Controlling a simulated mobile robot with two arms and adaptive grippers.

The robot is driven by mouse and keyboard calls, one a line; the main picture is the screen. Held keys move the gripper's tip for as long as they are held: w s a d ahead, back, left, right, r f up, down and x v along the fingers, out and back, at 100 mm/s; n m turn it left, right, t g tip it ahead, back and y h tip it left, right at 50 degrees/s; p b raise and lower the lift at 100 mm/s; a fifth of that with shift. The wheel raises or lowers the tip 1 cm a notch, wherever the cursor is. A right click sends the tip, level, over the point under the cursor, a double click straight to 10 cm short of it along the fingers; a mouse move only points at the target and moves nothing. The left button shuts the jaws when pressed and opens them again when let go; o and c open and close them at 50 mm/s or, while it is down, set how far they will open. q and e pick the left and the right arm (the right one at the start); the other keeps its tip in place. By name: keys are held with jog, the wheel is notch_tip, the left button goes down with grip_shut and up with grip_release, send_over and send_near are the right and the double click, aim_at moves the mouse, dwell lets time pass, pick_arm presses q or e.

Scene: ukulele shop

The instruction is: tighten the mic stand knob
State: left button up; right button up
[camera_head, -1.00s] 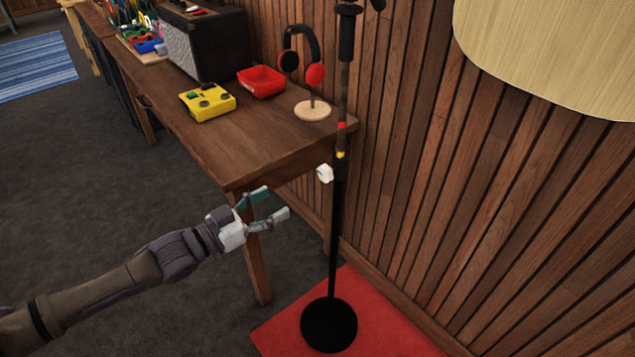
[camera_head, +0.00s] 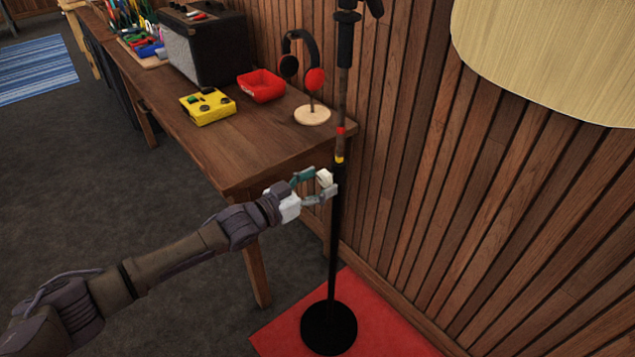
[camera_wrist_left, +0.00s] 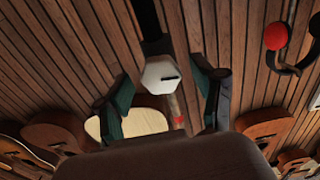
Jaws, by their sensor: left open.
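The mic stand (camera_head: 336,220) stands upright, a dark pole with red and yellow bands on a round black base (camera_head: 329,327). Its white knob (camera_head: 324,178) sticks out from the pole just below the yellow band. My left gripper (camera_head: 325,183) is open at the knob, with a finger on either side of it. In the left wrist view the white, flat-faced knob (camera_wrist_left: 160,73) with a dark slot lies between the two open fingers (camera_wrist_left: 163,95). Gaps show on both sides, so the fingers look apart from it. My right gripper is not in view.
A wooden table (camera_head: 190,145) stands left of the stand, its near corner close to my left arm. It holds a yellow pedal (camera_head: 208,107), a red tray (camera_head: 261,86), headphones on a holder (camera_head: 312,115) and an amplifier (camera_head: 203,45). A slatted wall (camera_head: 440,200) is behind the stand.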

pick_arm(q)
jog(key=c, duration=1.1)
jog(key=shift+c, duration=0.2)
jog(key=shift+m, duration=0.4)
jog(key=m, duration=0.7)
jog(key=shift+a+m, duration=0.1)
jog(key=shift+m, duration=0.2)
jog(key=m, duration=0.3)
jog(key=shift+m, duration=2.2)
